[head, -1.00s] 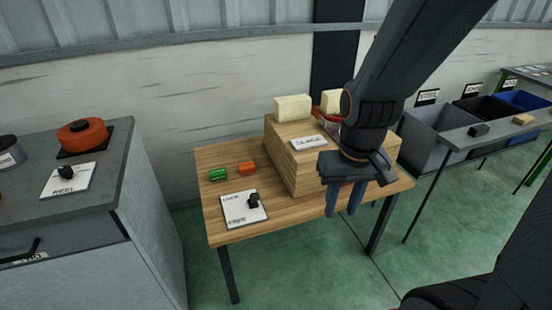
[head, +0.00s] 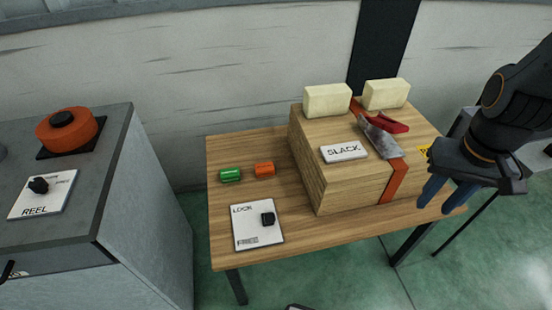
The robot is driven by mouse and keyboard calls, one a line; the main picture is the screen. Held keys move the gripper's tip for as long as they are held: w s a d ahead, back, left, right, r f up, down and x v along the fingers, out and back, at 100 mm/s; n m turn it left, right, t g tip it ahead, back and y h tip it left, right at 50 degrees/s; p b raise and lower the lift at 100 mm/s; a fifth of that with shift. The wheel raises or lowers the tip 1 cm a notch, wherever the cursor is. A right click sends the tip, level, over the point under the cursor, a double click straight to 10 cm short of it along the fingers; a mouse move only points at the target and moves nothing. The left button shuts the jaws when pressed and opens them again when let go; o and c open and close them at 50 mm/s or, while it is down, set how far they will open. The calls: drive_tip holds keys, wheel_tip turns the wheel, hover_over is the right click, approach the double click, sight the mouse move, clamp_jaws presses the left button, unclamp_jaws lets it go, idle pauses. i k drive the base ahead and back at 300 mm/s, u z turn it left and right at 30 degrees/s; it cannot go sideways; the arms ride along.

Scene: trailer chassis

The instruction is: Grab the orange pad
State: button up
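The orange pad (head: 264,169) is a small block lying on the wooden table (head: 285,238), just right of a similar green one (head: 230,175). It is fully visible, with nothing touching it. My gripper (head: 447,194) points down at the table's right end, right of the wooden stack and well to the right of the orange pad. Its two blue fingers are apart with nothing between them.
A wooden stack (head: 335,187) with cream blocks, an orange strap (head: 393,181), a red-handled ratchet (head: 382,137) and a SLACK plate (head: 344,152) stands between gripper and pad. A LOCK/FREE knob plate (head: 250,235) lies in front. A grey cabinet (head: 150,215) with an orange reel (head: 68,135) stands left.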

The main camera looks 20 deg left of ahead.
sight(263, 170)
drive_tip(key=u, duration=0.45)
drive_tip(key=i, duration=0.8)
drive_tip(key=u, duration=0.65)
